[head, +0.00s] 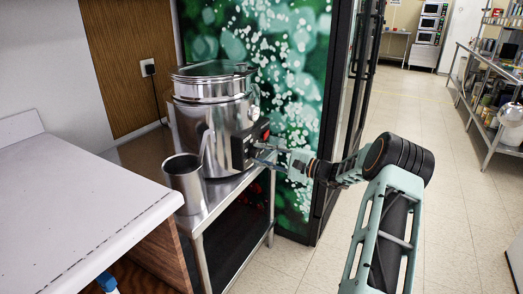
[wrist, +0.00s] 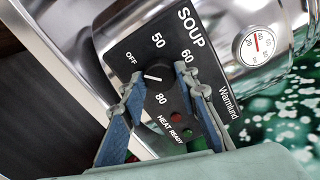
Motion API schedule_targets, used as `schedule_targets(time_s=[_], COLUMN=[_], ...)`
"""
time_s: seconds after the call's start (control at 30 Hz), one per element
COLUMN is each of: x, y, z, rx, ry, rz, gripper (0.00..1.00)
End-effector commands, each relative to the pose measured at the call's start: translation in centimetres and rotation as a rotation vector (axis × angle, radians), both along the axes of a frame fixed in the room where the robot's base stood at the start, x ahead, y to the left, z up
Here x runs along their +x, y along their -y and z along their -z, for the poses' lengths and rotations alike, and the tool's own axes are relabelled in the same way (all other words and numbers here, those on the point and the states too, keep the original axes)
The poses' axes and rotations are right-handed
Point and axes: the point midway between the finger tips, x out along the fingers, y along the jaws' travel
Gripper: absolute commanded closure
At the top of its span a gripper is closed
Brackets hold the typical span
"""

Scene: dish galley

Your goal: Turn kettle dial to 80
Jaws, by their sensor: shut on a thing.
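The kettle is a large steel soup kettle (head: 212,125) on a metal stand in the head view. Its black control panel (wrist: 133,35) fills the middle of the wrist view, tilted, with OFF, 50, 60 and 80 printed around a dark dial (wrist: 158,84). The dial's white mark lies on its upper left part, on the side toward OFF and away from the 80 below it. My gripper (wrist: 154,86) has one finger on each side of the dial and is shut on it. In the head view my gripper (head: 262,152) reaches the panel from the right.
A steel jug (head: 184,183) stands in front of the kettle on the stand (head: 222,193). A white counter (head: 75,205) is at left. A round thermometer (wrist: 258,46) sits on the kettle above the panel. Red and green lamps are below the dial. The floor at right is open.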

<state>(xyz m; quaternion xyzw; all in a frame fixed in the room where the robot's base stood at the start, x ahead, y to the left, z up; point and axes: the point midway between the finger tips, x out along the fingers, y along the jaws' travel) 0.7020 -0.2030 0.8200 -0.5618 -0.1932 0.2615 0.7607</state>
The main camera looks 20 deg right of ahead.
Motion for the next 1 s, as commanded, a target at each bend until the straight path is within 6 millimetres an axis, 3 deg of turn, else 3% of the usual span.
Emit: schedule_targets(time_s=[1.0], x=[-0.05], y=[0.0], z=[-0.21], rx=[0.762], ry=[-0.595], rz=[0.0], gripper=[0.96])
